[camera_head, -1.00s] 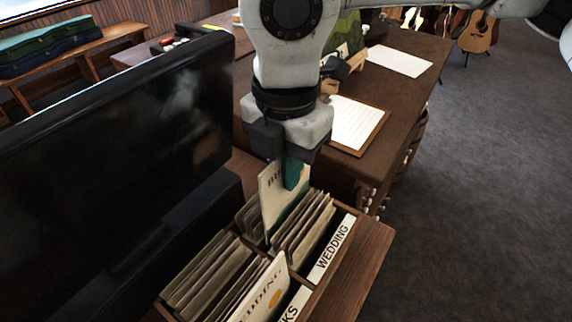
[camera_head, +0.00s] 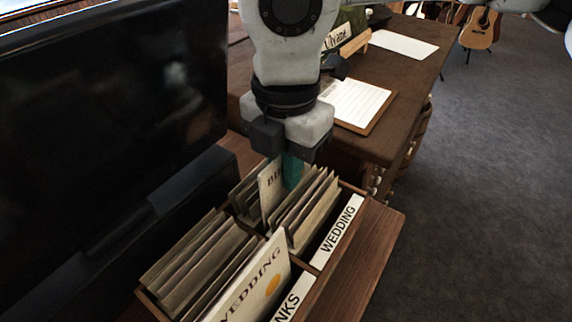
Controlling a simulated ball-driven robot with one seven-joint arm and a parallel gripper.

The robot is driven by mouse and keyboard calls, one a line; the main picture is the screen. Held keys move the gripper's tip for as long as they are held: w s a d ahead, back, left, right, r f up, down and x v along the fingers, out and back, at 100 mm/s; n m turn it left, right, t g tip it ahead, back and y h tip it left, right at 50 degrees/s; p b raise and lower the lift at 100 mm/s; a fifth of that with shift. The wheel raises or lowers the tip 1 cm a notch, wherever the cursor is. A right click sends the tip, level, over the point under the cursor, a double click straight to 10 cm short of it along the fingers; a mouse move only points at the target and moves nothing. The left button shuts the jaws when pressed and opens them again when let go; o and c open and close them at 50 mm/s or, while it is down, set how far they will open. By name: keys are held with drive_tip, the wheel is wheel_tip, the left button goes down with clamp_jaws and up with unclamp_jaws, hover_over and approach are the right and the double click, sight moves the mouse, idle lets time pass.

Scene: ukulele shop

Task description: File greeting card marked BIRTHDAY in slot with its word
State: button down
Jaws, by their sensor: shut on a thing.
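My gripper (camera_head: 289,168) is shut on the cream greeting card (camera_head: 268,188), whose visible print begins "BI"; the teal fingertip covers the rest. The card is upright, with its lower part hidden among cards in the far compartment of the wooden card box (camera_head: 326,280). I cannot tell whether it touches the bottom. The label WEDDING (camera_head: 341,230) is on the box's right side beside that compartment. A label ending in "NKS" (camera_head: 290,305) is beside the near compartment. No slot label reading BIRTHDAY is visible.
A cream card printed WEDDING (camera_head: 250,284) stands in the near compartment. Several plain cards (camera_head: 195,262) fill the box. A large black monitor (camera_head: 110,110) stands close at the left. A clipboard (camera_head: 357,104) lies on the desk behind.

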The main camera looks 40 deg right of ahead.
drive_tip(key=shift+f, duration=0.1)
drive_tip(key=c, duration=1.1)
unclamp_jaws()
drive_tip(key=shift+c, duration=0.2)
wheel_tip(320, 180, up, 11)
drive_tip(key=shift+f, duration=0.1)
drive_tip(key=shift+s, duration=0.1)
